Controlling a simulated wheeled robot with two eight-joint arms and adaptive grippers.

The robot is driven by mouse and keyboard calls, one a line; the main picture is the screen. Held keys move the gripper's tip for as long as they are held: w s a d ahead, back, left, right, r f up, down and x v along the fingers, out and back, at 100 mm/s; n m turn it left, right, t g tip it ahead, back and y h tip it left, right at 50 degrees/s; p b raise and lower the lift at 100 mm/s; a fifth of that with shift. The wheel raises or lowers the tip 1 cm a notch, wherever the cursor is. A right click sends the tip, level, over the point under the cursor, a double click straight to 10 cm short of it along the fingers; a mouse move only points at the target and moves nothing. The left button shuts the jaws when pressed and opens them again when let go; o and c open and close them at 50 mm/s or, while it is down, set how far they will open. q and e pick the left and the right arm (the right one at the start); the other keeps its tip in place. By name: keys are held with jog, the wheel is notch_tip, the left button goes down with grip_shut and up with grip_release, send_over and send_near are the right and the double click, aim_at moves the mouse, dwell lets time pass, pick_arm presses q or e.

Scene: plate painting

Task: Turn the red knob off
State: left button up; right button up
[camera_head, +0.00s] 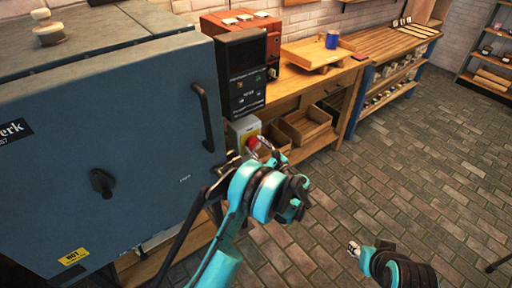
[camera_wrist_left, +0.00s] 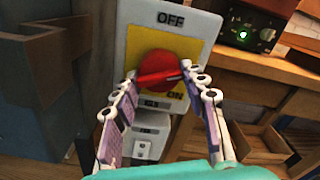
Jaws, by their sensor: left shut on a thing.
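The red knob (camera_wrist_left: 160,70) sits on a yellow square on a pale switch box (camera_wrist_left: 204,28). "OFF" is printed above the knob and "ON" at the lower right of the yellow square. The knob's raised grip lies roughly level, tilted slightly up to the right. My left gripper (camera_wrist_left: 159,72) is shut on the knob, with one fingertip at each side. In the head view the knob (camera_head: 252,141) shows just beyond my left gripper (camera_head: 256,153), which partly hides the box. My right gripper (camera_head: 354,248) is low at the right, away from the knob; its jaw opening is unclear.
A large blue-grey kiln (camera_head: 110,130) with a black handle fills the left. A dark control panel (camera_head: 244,75) stands above the switch box. A wooden bench (camera_head: 290,85) with open drawers (camera_head: 305,124) is close behind. Brick floor (camera_head: 410,140) lies clear at right.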

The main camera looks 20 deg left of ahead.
pick_arm(q)
jog(key=n, duration=1.3)
jog(key=shift+r, duration=0.1)
dwell(0.6)
jog(key=o, duration=1.1)
jog(key=shift+o, duration=0.2)
jog(key=shift+d, duration=0.1)
jog(key=v, duration=1.2)
